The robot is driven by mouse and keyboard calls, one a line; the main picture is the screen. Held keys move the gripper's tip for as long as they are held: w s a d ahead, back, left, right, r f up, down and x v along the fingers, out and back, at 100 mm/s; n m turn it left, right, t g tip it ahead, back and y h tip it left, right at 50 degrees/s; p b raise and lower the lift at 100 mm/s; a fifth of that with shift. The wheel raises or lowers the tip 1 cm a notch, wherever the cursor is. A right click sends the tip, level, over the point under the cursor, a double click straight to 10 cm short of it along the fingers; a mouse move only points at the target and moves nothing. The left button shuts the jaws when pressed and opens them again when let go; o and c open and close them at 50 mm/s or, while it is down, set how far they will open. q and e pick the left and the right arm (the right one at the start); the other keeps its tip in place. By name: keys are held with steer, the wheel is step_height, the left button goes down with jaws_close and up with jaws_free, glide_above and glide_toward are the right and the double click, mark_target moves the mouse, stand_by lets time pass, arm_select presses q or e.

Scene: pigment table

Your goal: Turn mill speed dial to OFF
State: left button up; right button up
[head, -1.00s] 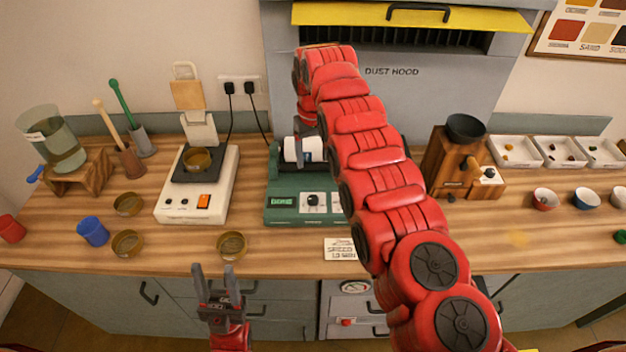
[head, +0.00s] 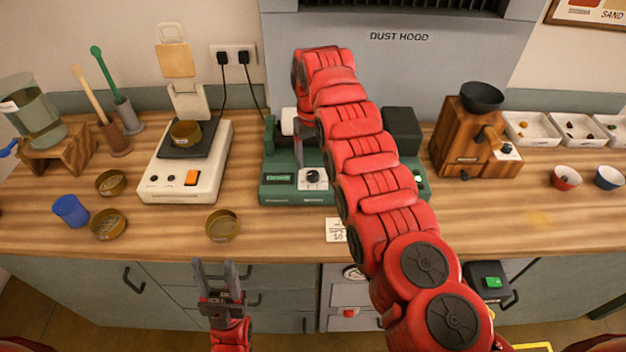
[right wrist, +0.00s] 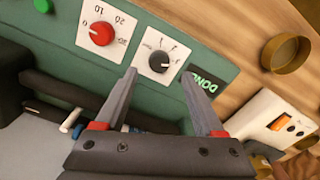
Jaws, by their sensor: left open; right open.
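The green mill (head: 290,190) stands mid-counter, partly hidden by my right arm. Its black dial (head: 313,177) sits on a white plate on the front panel. In the right wrist view, the black dial (right wrist: 159,62) is just beyond my fingertips, beside a red dial (right wrist: 102,33) marked 10 and 20. A display (right wrist: 200,88) reads DONE. My left gripper (head: 220,268) is open and empty, in front of the counter edge.
A white hotplate (head: 188,170) stands left of the mill, and a brass dish (head: 222,225) lies in front. A wooden grinder (head: 465,140) stands right. A small card (head: 335,230) lies before the mill. The dust hood (head: 400,60) is behind.

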mark_target(313, 173)
step_height(313, 173, down, 5)
steer(key=shift+r+p, duration=0.1)
steer(key=shift+p, duration=0.55)
steer(key=shift+w, duration=0.1)
steer(key=shift+c, duration=0.2)
jaws_close()
